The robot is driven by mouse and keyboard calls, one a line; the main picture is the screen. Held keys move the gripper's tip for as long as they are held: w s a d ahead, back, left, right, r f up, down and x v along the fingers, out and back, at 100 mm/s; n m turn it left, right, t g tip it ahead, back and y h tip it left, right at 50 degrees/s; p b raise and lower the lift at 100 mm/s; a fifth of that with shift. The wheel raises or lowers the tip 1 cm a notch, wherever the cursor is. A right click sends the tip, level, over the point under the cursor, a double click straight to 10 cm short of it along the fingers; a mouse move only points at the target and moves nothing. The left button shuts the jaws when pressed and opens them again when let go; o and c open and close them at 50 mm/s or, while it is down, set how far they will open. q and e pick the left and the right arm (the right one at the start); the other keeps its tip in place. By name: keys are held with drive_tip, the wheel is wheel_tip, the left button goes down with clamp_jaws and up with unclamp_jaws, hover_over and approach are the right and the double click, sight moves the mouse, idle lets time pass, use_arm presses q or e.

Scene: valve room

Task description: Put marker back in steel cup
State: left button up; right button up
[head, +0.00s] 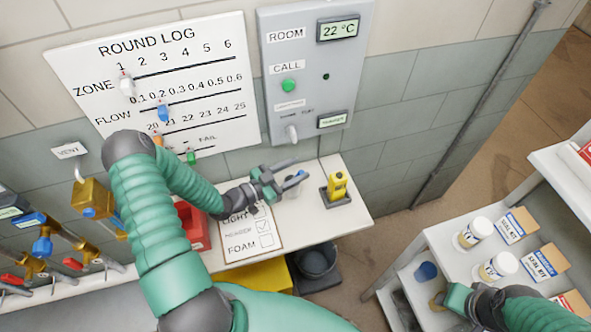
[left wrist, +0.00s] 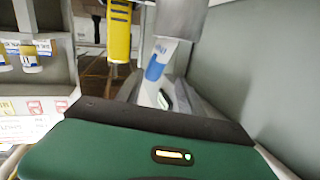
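The marker, white with a blue part (head: 301,175), is at the steel cup (head: 291,189) on the white bench. In the left wrist view the marker (left wrist: 157,66) is tilted, beside my grey finger, with one end towards a grey cylinder that looks like the cup (left wrist: 181,16). My left gripper (head: 292,171) is at the cup, its fingers apart with a gap between them. They hide part of the cup and marker, and whether a finger touches the marker is unclear. My right gripper (head: 446,299) is low over the right shelf; its fingertips are hard to make out.
A yellow device (head: 337,187) stands close right of the cup. A checklist board (head: 248,235) and a red object (head: 192,226) lie to the left. A dark bucket (head: 316,260) is below the bench. Jars (head: 474,233) and a blue cup (head: 426,271) are on the right shelf.

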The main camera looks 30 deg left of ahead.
use_arm(q)
drive_tip(key=shift+a, duration=0.15)
drive_tip(key=shift+s+a, duration=0.2)
drive_tip(key=f+b+v, duration=0.1)
drive_tip(key=v, duration=1)
drive_tip(key=shift+s+r, duration=0.25)
drive_tip(key=shift+r, duration=0.2)
drive_tip(key=shift+w, duration=0.1)
drive_tip(key=w+f+n+g+y, duration=0.1)
drive_tip(key=w+f+g+y, duration=0.1)
drive_tip(key=w+g+y, duration=0.45)
drive_tip(key=s+d+r+n+g, duration=0.2)
drive_tip(key=s+d+r+g, duration=0.1)
drive_tip(key=s+d, duration=0.3)
drive_tip(key=s+d+r+n+g, duration=0.2)
drive_tip(key=s+d, duration=0.4)
drive_tip(key=d, duration=0.3)
drive_tip(key=shift+r+n+g, duration=0.4)
drive_tip(key=shift+r+g, duration=0.35)
drive_tip(key=shift+r, duration=0.2)
